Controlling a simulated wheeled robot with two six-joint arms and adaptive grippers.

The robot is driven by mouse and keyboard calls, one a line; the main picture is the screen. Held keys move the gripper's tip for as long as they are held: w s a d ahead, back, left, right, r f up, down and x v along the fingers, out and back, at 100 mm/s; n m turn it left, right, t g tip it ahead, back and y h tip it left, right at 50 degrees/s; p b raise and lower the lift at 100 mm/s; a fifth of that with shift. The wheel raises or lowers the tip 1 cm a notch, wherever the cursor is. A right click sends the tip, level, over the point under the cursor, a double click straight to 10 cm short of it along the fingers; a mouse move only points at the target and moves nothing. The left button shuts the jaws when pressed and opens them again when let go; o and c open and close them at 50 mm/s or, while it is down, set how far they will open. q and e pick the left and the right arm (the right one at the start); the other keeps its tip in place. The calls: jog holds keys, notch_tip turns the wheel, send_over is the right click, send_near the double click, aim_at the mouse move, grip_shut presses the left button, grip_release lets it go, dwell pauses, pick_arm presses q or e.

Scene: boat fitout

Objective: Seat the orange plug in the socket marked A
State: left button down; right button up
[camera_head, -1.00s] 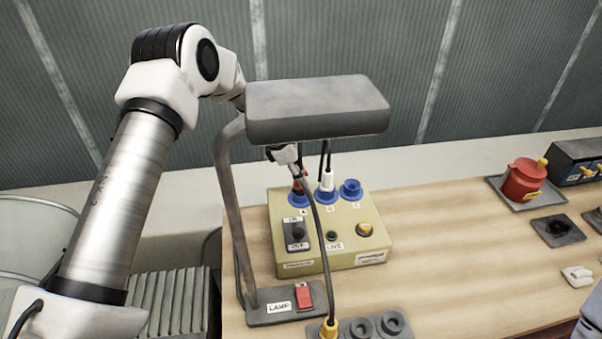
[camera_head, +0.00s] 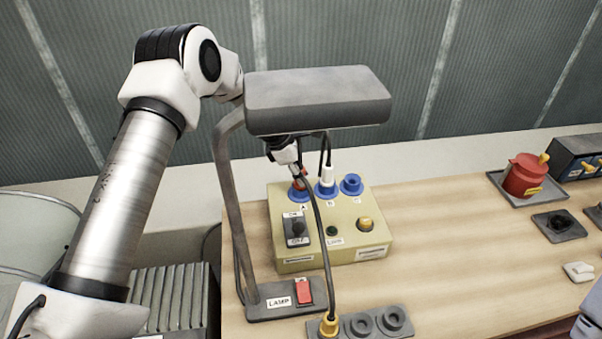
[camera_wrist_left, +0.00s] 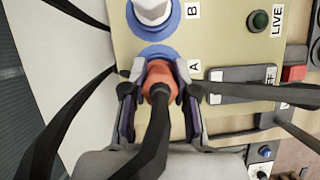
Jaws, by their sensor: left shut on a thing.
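The orange plug (camera_wrist_left: 159,77) is held between the fingers of my left gripper (camera_wrist_left: 158,94), its dark cable running toward the camera. Its front end is at the blue ring of socket A (camera_wrist_left: 155,54), lined up with it; how deep it sits is hidden. In the head view the orange plug (camera_head: 299,184) stands at socket A (camera_head: 299,196) on the beige box (camera_head: 283,246), my left gripper (camera_head: 296,174) just above it, partly under the lamp head. My right gripper is not in view.
A white plug (camera_head: 327,176) sits in socket B, and blue socket C (camera_head: 351,184) is empty. The grey lamp head (camera_head: 317,101) hangs over the box, close to my left wrist. A yellow plug (camera_head: 328,326) stands in a grey holder in front. A red pot (camera_head: 524,177) is farther right.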

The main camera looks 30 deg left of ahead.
pick_arm(q)
jog(key=c, duration=0.8)
grip_release()
jog(key=v, duration=1.2)
